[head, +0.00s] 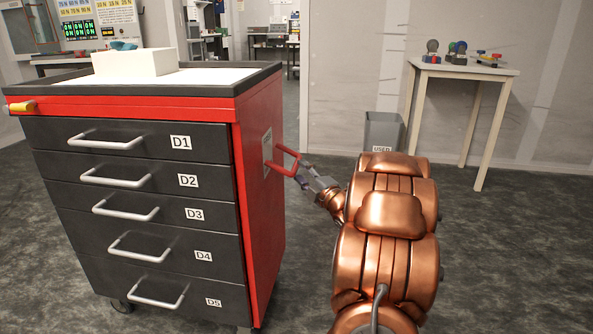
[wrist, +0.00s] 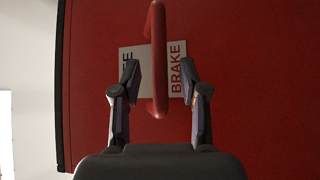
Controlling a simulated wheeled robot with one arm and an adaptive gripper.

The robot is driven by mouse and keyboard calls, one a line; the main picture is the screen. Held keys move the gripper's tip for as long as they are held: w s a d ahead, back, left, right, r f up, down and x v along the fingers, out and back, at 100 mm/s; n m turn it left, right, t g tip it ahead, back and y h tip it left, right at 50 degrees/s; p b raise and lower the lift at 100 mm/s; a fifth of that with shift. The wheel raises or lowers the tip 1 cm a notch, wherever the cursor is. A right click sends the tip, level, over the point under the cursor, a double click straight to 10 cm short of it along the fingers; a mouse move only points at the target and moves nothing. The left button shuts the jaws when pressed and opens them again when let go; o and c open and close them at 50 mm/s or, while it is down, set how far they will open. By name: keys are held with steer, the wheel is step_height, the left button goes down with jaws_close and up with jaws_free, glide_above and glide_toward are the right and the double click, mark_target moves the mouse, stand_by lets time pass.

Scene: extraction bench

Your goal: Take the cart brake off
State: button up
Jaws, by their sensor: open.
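The red and black drawer cart (head: 258,210) stands at the left in the head view. A red brake handle (head: 283,161) sticks out from its right side panel. In the wrist view the handle (wrist: 158,60) runs up and down the picture in front of a white label (wrist: 178,70) reading "BRAKE", its other word partly hidden. My gripper (head: 306,178) is at the handle. In the wrist view my gripper (wrist: 160,80) is open, with one finger on each side of the handle and a gap to both.
A small table (head: 468,68) with several coloured items stands at the back right. A grey bin (head: 383,130) is on the floor by the wall. A white box (head: 135,62) sits on the cart top. Floor right of my arm is clear.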

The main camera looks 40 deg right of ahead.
mark_target(296, 166)
steer(key=x, duration=0.3)
steer(key=shift+b, duration=0.35)
steer(key=shift+w+d+r, duration=0.1)
steer(key=shift+w+d, duration=0.05)
steer(key=shift+w, duration=0.3)
steer(key=shift+c, duration=0.3)
jaws_close()
